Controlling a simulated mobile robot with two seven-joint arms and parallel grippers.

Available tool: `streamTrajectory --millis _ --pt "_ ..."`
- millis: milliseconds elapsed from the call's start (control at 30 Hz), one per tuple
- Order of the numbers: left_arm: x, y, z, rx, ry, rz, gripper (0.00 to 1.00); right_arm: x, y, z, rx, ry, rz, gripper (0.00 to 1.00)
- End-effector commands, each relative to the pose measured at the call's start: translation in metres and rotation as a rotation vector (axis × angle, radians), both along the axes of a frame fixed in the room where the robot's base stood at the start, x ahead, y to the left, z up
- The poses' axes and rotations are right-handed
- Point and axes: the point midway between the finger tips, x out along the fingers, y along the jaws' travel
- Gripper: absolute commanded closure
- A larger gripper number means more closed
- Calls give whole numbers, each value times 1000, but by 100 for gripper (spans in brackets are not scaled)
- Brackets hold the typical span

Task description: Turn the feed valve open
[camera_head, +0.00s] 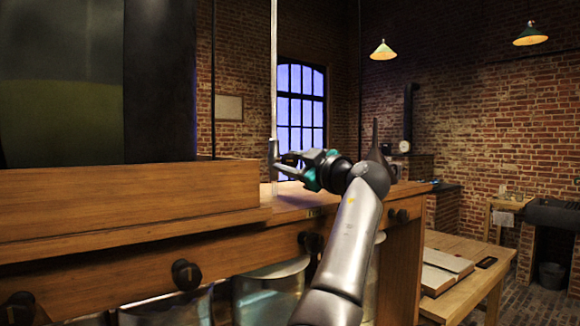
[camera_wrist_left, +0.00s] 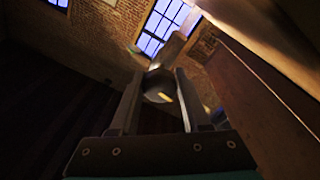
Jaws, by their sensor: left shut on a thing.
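A thin pale vertical pipe (camera_head: 273,70) comes down from the top of the head view to a small fitting above the wooden bench, which I take to be the feed valve (camera_head: 272,149). My left gripper (camera_head: 281,158) is at this fitting, coming in from the right. In the left wrist view my left gripper (camera_wrist_left: 163,80) has its two fingers closed about a dark rounded piece (camera_wrist_left: 157,86) with a small yellowish mark. It looks like the valve's handle. The fingers hide part of the valve, and I cannot read its angle. My right gripper is not in view.
The wooden bench (camera_head: 120,237) has dark knobs (camera_head: 186,274) along its front and glass jars (camera_head: 268,292) below. A large dark panel (camera_head: 160,80) stands on it at left. A low table (camera_head: 462,284) with a flat box stands at right.

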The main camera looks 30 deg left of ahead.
Motion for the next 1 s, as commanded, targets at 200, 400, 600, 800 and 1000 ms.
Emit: streamTrajectory --millis 200,400,600,800,1000 --pt "1 -1 -1 -44 -102 -1 100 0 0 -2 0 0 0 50" --pt "1 -1 0 -65 -154 -2 100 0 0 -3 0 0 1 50" --pt "1 -1 0 -72 -171 -3 100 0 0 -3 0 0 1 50" --pt "1 -1 0 -72 -172 -2 100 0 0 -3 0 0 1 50" --pt "0 -1 0 -71 -172 -2 44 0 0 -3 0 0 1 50"
